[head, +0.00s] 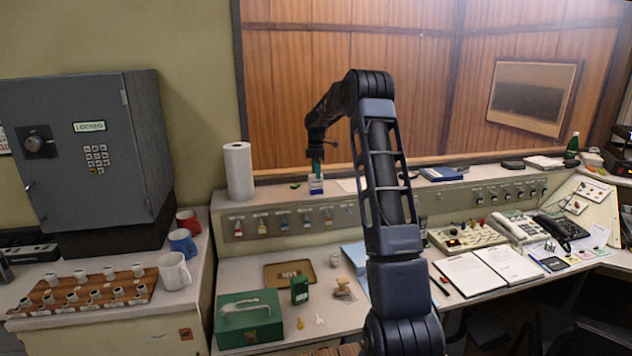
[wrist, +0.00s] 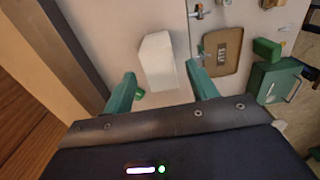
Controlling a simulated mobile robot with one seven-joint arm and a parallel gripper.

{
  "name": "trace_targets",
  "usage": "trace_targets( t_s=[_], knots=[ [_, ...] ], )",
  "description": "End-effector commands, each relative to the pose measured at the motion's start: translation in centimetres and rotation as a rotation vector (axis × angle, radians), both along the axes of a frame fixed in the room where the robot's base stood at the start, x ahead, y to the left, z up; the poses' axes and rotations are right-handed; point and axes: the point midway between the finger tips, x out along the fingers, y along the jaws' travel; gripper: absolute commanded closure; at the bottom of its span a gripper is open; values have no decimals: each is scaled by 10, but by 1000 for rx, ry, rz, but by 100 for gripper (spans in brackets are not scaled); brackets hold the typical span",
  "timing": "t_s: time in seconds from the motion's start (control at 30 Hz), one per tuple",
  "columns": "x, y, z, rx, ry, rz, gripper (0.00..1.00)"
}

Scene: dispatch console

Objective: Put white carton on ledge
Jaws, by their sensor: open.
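In the wrist view the carton (wrist: 157,61) shows as a plain white block just beyond and between my fingertips. My gripper (head: 316,170) points down right above the carton. In the wrist view my gripper (wrist: 161,85) has its two green fingers wide apart, with nothing clamped. The head view does not clearly show whether a fingertip touches the carton.
A paper roll (head: 238,171) stands left of the carton on the ledge. A small green item (head: 295,185) lies between them. A blue book (head: 440,174) lies farther right. Below are a brown tray (head: 270,284), a green cash box (head: 249,335) and a green tin (head: 299,291).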

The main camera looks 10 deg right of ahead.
Motion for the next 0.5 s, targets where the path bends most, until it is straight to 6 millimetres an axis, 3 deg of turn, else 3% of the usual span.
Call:
trace_targets(
  t_s=[0.2,0.5],
  knots=[
    [1,0,38,0,-2,0,42],
    [-5,1,63,-2,-6,-14,42]
  ],
)
